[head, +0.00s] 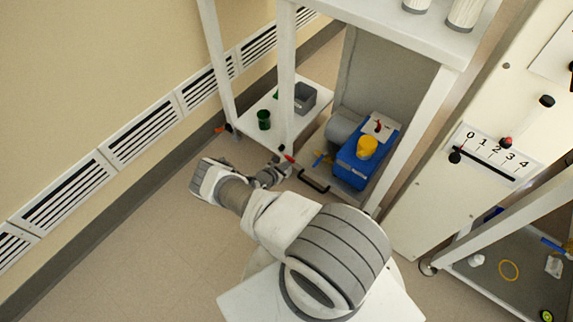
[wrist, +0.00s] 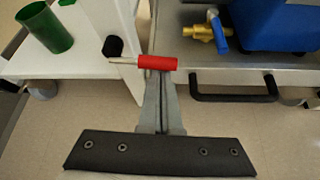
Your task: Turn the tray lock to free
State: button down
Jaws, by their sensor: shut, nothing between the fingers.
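The tray lock is a lever with a red grip (wrist: 157,62) and a thin metal shaft running from a dark pivot (wrist: 113,46) on the white post. In the wrist view it lies nearly level, with its red end reaching across the front corner of the grey tray (wrist: 190,76). The red grip also shows small in the head view (head: 289,158). My gripper (wrist: 161,80) is shut and empty, its fingertips right at the red grip. The grip overlaps the tips, so I cannot tell whether they touch. In the head view my gripper (head: 284,171) is beside the lock.
The tray has a black front handle (wrist: 234,96) and bears a blue pump (head: 350,165) with a yellow cap. A green cup (wrist: 45,27) and a grey bin (head: 304,97) stand on the white shelf at left. The floor in front is clear.

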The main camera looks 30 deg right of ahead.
jog(key=shift+r, duration=0.4)
jog(key=shift+r+n+g+b, duration=0.4)
jog(key=shift+r, duration=0.3)
jog(key=shift+w+a+r+p, duration=0.1)
jog(key=shift+w+r+p, duration=0.15)
jog(key=shift+r, duration=0.35)
jog(key=shift+w+a+r+p, duration=0.1)
jog(key=shift+w+r+p, duration=0.15)
jog(key=shift+r, duration=0.35)
jog(key=shift+w+r, duration=0.2)
jog(key=shift+f, duration=0.15)
